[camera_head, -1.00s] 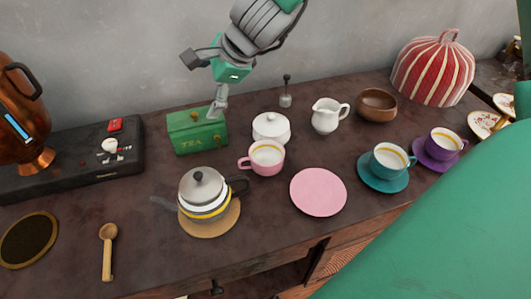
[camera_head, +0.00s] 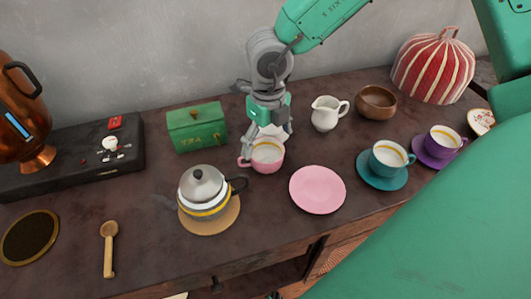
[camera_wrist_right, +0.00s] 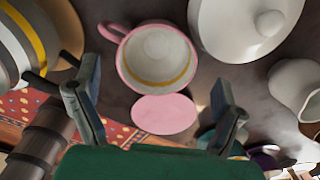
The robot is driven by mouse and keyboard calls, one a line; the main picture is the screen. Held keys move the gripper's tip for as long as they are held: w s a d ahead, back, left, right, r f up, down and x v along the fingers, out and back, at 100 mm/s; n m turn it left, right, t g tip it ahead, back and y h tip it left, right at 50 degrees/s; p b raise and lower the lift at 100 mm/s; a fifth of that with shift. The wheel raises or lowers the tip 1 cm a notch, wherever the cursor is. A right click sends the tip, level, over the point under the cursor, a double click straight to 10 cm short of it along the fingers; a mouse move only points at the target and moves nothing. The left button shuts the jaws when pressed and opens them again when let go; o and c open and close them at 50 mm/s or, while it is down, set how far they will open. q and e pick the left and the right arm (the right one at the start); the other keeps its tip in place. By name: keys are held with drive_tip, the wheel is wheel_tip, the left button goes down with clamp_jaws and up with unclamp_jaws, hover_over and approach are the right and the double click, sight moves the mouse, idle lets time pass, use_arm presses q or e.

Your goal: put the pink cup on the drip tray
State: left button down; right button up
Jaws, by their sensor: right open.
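The pink cup (camera_head: 267,156) stands upright on the table, right of the teapot (camera_head: 205,192), with its handle to the left. My right gripper (camera_head: 268,138) is above and just behind the cup, pointing down, partly covering its far rim. In the right wrist view the fingers (camera_wrist_right: 157,112) are spread and empty, and the pink cup (camera_wrist_right: 157,56) shows beyond them. I cannot tell whether a finger touches it. The drip tray (camera_head: 30,238), a dark disc with a brass rim, lies bare at the far left. My left gripper is not in view.
A white lidded pot (camera_wrist_right: 250,28) stands close behind the cup, mostly hidden in the head view. The green tea box (camera_head: 197,127) is to the left. A pink saucer (camera_head: 317,190) is empty at front right. A wooden scoop (camera_head: 108,248) lies beside the tray.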

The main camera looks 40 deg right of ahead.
sight(265, 161)
drive_tip(key=shift+f, duration=0.9)
drive_tip(key=f, duration=0.1)
drive_tip(key=f+b, duration=0.1)
drive_tip(key=f, duration=0.1)
drive_tip(key=f+b, duration=0.1)
drive_tip(key=shift+w+a+f, duration=0.15)
drive_tip(key=shift+w+f, duration=0.1)
drive_tip(key=shift+f, duration=0.1)
drive_tip(key=shift+r, duration=0.1)
